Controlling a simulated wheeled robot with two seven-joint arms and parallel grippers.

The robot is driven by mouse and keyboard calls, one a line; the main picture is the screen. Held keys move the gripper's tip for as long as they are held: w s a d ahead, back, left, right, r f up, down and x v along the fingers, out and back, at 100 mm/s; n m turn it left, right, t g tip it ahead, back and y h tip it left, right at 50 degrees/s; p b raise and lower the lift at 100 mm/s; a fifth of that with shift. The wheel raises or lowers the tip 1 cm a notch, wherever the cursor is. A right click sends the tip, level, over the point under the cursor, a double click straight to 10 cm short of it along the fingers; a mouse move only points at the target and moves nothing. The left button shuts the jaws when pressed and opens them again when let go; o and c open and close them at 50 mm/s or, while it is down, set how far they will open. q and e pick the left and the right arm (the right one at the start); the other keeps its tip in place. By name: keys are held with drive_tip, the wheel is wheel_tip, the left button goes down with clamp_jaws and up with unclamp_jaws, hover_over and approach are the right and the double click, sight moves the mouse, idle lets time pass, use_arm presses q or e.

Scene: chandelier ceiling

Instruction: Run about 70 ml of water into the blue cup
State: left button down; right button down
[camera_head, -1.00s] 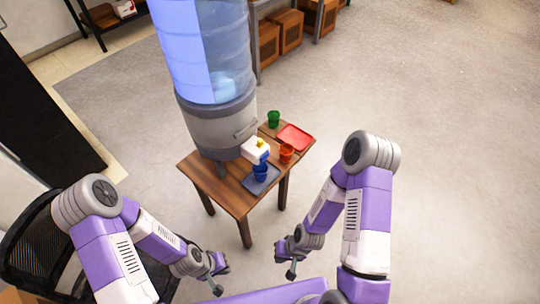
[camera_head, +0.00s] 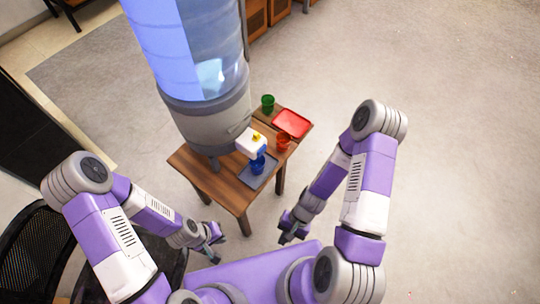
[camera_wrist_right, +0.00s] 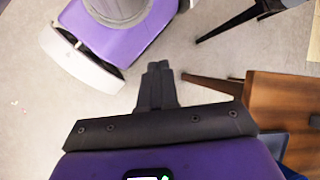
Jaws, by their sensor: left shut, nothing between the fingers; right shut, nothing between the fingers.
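The blue cup (camera_head: 257,166) stands on a dark grey tray (camera_head: 252,181) under the white tap (camera_head: 250,143) of the water dispenser. The tap has a yellow part (camera_head: 257,136) on top. The dispenser's clear blue bottle (camera_head: 190,45) sits on a grey base (camera_head: 208,122) on a small wooden table (camera_head: 229,190). Whether water runs cannot be told. My left gripper (camera_head: 217,264) is shut and empty, in front of the table and below its top. My right gripper (camera_head: 284,240) is shut and empty, right of the table's front leg; its closed fingers show in the right wrist view (camera_wrist_right: 158,68).
A red cup (camera_head: 283,142), a green cup (camera_head: 267,103) and a red tray (camera_head: 291,123) are on the table's right side. A black mesh chair (camera_head: 30,250) is at lower left. Wooden crates (camera_head: 257,20) stand behind. The floor to the right is clear.

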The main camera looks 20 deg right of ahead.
sight(263, 151)
drive_tip(key=w+r+m+t+y, duration=0.65)
drive_tip(key=m+y, duration=0.25)
drive_tip(key=m, duration=0.3)
drive_tip(key=w+d+r+m+t+h+b, duration=0.1)
drive_tip(key=w+d+r+m+t+h, duration=0.2)
drive_tip(key=w+d+m+t, duration=0.6)
drive_tip(key=shift+d+r+t, duration=0.3)
drive_tip(key=shift+d+t, duration=0.55)
drive_tip(key=shift+d, duration=0.1)
drive_tip(key=b+x, duration=0.3)
drive_tip(key=x, duration=1.1)
drive_tip(key=shift+w+f, duration=0.15)
drive_tip(key=shift+f, duration=0.05)
drive_tip(key=shift+d, duration=0.1)
